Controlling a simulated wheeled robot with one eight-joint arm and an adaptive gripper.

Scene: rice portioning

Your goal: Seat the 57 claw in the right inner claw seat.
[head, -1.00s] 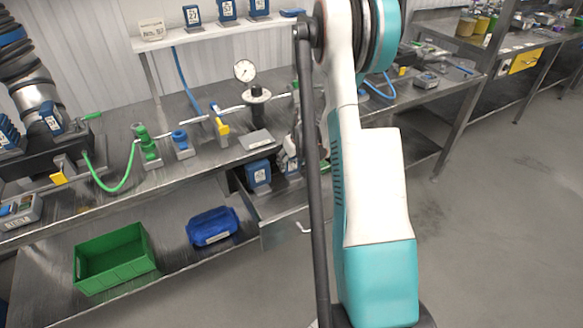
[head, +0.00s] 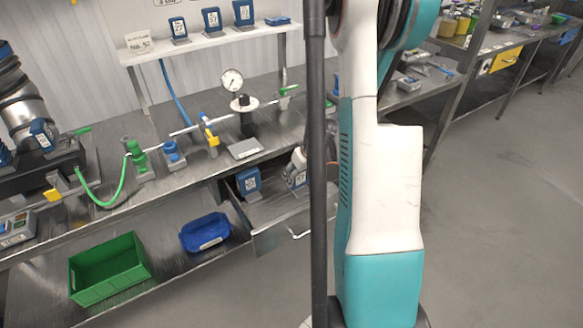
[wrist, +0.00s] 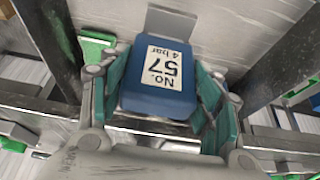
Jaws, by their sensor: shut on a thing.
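The 57 claw (wrist: 158,95) is a blue block with a white "No. 57, 4 bar" label. In the wrist view it sits between the teal pads of my gripper (wrist: 163,88), which is shut on it. In the head view my gripper (head: 299,160) is partly hidden behind my arm, with the 57 claw (head: 297,179) at the open drawer under the bench. Whether the claw touches the drawer floor is unclear.
Another blue claw (head: 249,181) stands in the drawer (head: 285,232). The bench carries a pressure gauge (head: 232,82), a green valve (head: 136,152) and a green hose (head: 110,200). A shelf (head: 205,43) holds several blue claws. A green crate (head: 110,268) and blue bin (head: 205,233) sit below.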

